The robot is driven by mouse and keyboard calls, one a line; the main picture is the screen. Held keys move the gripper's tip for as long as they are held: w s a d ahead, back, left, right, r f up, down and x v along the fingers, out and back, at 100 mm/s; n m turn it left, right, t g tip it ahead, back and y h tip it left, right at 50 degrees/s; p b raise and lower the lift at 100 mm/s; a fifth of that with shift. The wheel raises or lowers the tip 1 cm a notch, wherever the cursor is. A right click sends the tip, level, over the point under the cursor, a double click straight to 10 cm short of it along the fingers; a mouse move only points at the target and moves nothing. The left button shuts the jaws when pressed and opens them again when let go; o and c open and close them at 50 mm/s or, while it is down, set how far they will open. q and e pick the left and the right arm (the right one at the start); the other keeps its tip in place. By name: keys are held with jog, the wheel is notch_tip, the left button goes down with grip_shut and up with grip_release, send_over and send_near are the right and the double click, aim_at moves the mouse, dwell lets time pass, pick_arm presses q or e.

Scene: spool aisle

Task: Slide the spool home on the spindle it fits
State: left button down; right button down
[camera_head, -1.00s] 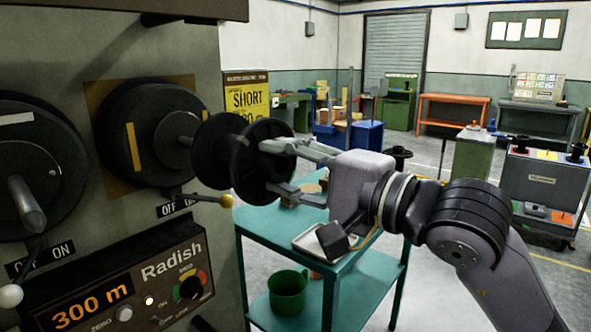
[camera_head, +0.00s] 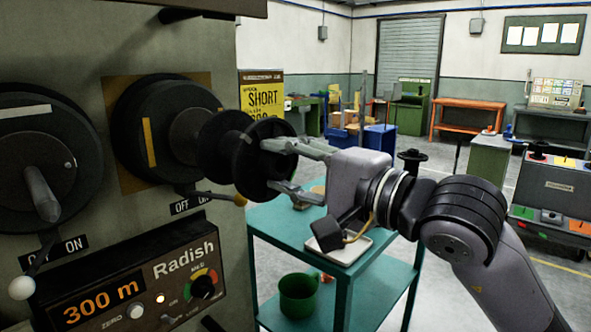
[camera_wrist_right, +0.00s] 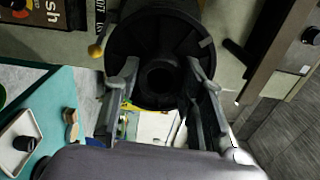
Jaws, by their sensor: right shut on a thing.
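My right gripper (camera_head: 268,165) is shut on the near flange of a black spool (camera_head: 245,168), one finger at its top and one near its bottom. The spool lies sideways in front of the right spindle (camera_head: 184,138), whose dark round backing carries a yellow stripe. A small gap shows between the backing and the spool's far flange; the spindle's tip is hidden. The left spindle (camera_head: 42,192), a bare grey rod, has a white stripe on its backing. In the right wrist view the spool (camera_wrist_right: 160,35) fills the space between the fingers, its bore dark. My left gripper is out of view.
A yellow-knobbed lever (camera_head: 238,199) is just below the spool. A white-knobbed lever (camera_head: 21,288) hangs below the left spindle. The Radish panel (camera_head: 130,285) reads 300 m. A teal cart (camera_head: 345,272) with a tray (camera_head: 340,250) stands under my right arm.

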jog(key=shift+f+b+x, duration=0.15)
jog(key=shift+x, duration=2.3)
jog(key=shift+f+b+x, duration=0.15)
jog(key=shift+x, duration=2.3)
jog(key=shift+a, duration=0.15)
